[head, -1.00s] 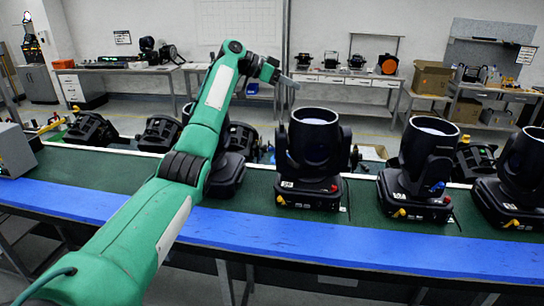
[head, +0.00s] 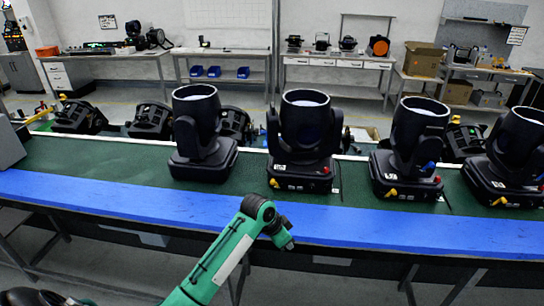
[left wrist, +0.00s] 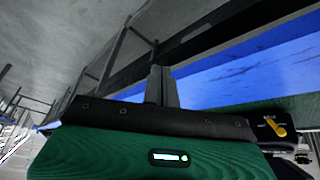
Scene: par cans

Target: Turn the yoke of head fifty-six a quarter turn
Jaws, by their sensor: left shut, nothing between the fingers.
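Several black moving heads stand upright in a row on the green belt: one at the left (head: 203,140), one in the middle (head: 305,140), one to its right (head: 415,145) and one at the far right (head: 512,155). Their number labels are too small to read, so I cannot tell which is fifty-six. My left gripper (head: 290,245) is shut and empty, in front of the bench's blue edge and below the middle head, apart from every head. In the left wrist view its closed fingers (left wrist: 162,86) point toward the blue strip. A head's base with a yellow lever (left wrist: 275,126) shows there at the right. My right gripper is out of view.
The bench has a green top (head: 95,160) and a blue front strip (head: 120,203). More black fixtures (head: 150,120) lie behind it. A grey box (head: 8,145) stands at the left end. Green surface is free left of the left head.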

